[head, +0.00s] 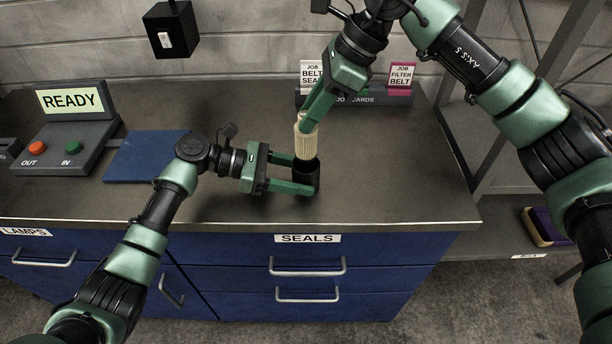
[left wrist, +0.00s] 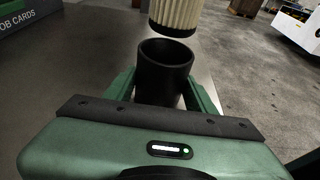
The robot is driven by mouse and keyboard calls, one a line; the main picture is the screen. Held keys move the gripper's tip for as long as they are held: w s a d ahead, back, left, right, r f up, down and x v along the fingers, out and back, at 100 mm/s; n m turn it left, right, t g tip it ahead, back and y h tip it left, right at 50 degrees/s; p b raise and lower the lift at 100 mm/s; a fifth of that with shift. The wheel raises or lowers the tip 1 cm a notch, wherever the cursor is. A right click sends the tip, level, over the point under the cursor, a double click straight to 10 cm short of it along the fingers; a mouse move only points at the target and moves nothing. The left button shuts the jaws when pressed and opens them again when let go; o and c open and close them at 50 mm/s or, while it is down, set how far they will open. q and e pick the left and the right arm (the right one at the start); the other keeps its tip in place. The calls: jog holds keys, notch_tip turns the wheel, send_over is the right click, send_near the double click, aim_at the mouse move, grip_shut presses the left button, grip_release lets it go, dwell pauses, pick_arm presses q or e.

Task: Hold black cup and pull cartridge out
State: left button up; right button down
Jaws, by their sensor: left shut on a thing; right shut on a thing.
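The black cup (head: 309,171) stands upright on the dark worktop. My left gripper (head: 302,175) is shut on it from the left side, one finger on each side. The cup also shows in the left wrist view (left wrist: 163,82), its round mouth open and its inside dark and empty. The cream ribbed cartridge (head: 305,143) is upright above the cup, held at its top by my right gripper (head: 308,119), which is shut on it. In the left wrist view the cartridge's dark lower end (left wrist: 175,22) is just clear of the cup's rim.
A blue mat (head: 145,156) and a READY panel (head: 68,130) with OUT and IN buttons lie to the left. A job card rack (head: 375,98) stands behind my right gripper. The worktop's front edge is close in front of the cup. Bare worktop lies to the right.

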pick_arm(q)
jog(key=o, duration=1.1)
jog(key=shift+c, duration=0.2)
jog(key=v, duration=1.2)
